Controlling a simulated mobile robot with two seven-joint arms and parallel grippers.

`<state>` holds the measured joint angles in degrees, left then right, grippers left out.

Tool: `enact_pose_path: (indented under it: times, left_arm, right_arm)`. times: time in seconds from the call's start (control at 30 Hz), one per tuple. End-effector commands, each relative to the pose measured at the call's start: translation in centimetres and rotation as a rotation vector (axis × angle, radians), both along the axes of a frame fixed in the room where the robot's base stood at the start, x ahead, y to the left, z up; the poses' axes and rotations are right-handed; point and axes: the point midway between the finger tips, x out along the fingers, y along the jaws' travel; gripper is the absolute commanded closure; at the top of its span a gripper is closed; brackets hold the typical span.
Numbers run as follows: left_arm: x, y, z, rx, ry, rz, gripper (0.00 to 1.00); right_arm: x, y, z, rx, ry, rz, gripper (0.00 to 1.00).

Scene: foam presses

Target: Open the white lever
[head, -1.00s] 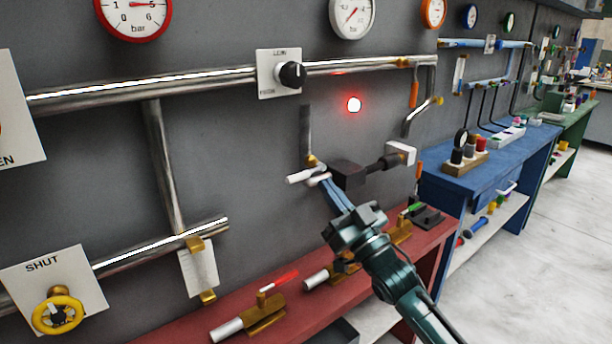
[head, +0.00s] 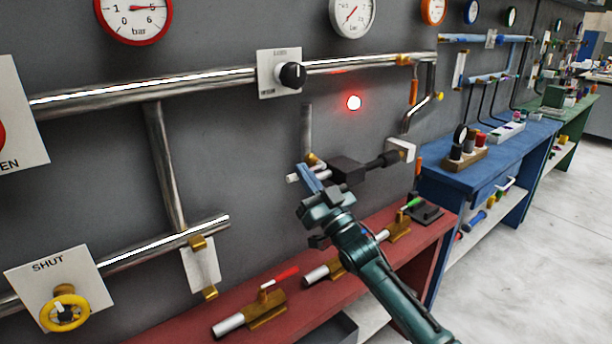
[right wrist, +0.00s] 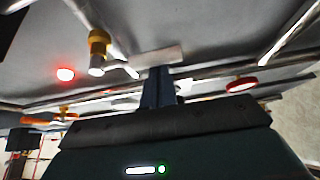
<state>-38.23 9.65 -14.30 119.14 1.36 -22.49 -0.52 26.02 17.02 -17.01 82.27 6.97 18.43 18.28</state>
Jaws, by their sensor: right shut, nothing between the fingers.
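The white lever (head: 292,178) sits at the foot of a short vertical pipe (head: 307,128) on the grey wall, by a brass fitting (head: 312,159). Its left end shows as a short white bar in the head view; my gripper hides the rest. My right gripper (head: 305,176) is shut with nothing held, its blue fingers overlapping the lever in the picture. Whether they touch it I cannot tell. The closed fingers also show in the right wrist view (right wrist: 158,88), close to a pale flat piece that may be the lever. My left gripper is out of view.
A dark block (head: 347,169) with a black rod juts from the wall just right of the gripper. Below is the red bench (head: 225,308) with several brass valves. A red lamp (head: 354,103) glows above. A black knob (head: 292,75) sits on the upper pipe.

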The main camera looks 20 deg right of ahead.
Motion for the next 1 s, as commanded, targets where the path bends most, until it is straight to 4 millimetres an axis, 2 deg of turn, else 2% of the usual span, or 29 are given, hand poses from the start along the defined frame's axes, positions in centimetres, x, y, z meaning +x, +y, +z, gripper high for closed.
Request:
enact_pose_path:
  times: [0.57,1.0]
  left_arm:
    - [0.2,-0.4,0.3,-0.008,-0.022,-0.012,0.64]
    - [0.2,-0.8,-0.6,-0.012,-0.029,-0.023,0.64]
  right_arm:
    - [0.0,0.0,-0.6,-0.069,-0.024,-0.002,1.00]
    - [0.0,0.0,-1.7,-0.182,-0.062,-0.001,1.00]
